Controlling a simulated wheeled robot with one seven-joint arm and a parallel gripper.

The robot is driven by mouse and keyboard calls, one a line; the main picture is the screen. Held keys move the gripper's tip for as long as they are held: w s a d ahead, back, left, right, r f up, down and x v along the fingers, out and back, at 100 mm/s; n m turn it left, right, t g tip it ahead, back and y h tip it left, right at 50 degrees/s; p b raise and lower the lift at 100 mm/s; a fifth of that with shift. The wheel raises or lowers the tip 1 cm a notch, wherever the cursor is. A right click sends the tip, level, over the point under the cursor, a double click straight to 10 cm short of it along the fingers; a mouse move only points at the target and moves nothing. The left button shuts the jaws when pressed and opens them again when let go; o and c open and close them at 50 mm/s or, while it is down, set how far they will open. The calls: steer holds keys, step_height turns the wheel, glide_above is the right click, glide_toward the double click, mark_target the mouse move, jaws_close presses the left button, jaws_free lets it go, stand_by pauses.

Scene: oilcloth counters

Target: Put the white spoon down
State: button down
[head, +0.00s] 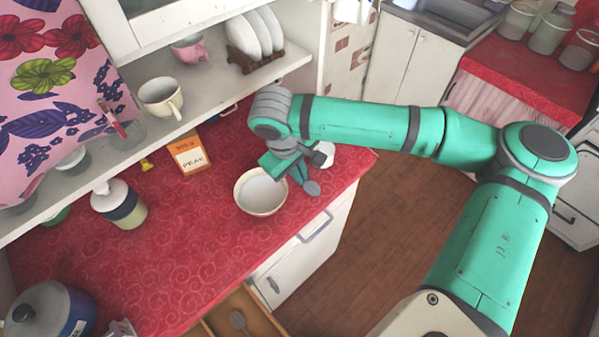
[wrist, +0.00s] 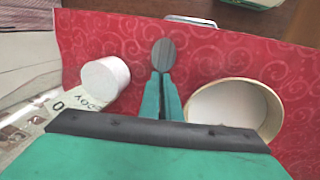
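My gripper (head: 300,174) is low over the red counter, beside a cream bowl (head: 260,194). In the wrist view its two teal fingers (wrist: 162,90) are shut on a spoon (wrist: 163,55). The spoon's rounded head sticks out past the fingertips and looks grey rather than white. The spoon head also shows in the head view (head: 312,188), near the counter's front edge. The handle is hidden between the fingers and behind the gripper. I cannot tell whether the spoon touches the counter.
The bowl is just right of the fingers in the wrist view (wrist: 237,107). A white-capped container (wrist: 106,78) is on their left. An orange-and-white box (head: 188,154) and a pump bottle (head: 119,203) stand farther left. An open drawer (head: 250,308) holds another spoon.

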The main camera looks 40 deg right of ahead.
steer(key=c, duration=2.3)
jaws_free()
steer(key=shift+r, duration=0.1)
steer(key=v, duration=1.2)
steer(key=shift+w+d, duration=0.1)
